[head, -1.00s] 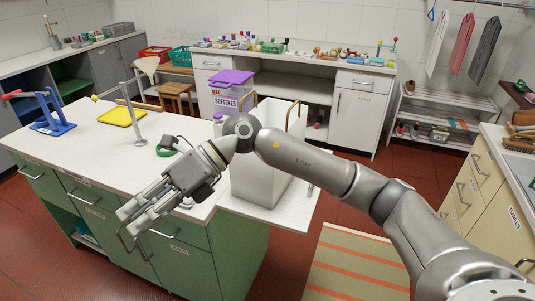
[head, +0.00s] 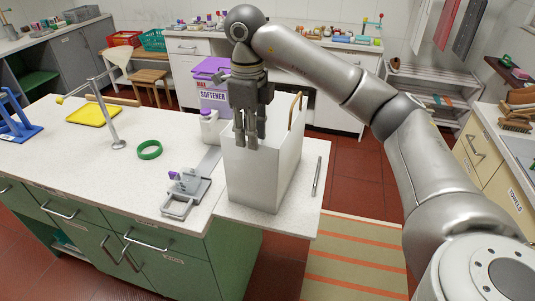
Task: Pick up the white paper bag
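The white paper bag (head: 262,178) stands upright on the white-topped counter (head: 215,222), near the right end. Its tan right-hand handle (head: 296,111) shows above the rim. The other handle is hidden by my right gripper (head: 249,143). That gripper points straight down at the bag's left part, with its fingertips overlapping the rim in the picture. I cannot tell whether the fingers have closed on the hidden handle. My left gripper is not in view.
A grey metal device (head: 187,188), a green ring (head: 149,149), a white bottle (head: 209,127) and a metal stand (head: 118,143) are left of the bag. A thin metal rod (head: 317,176) lies to its right. A purple-lidded softener bin (head: 213,98) is behind.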

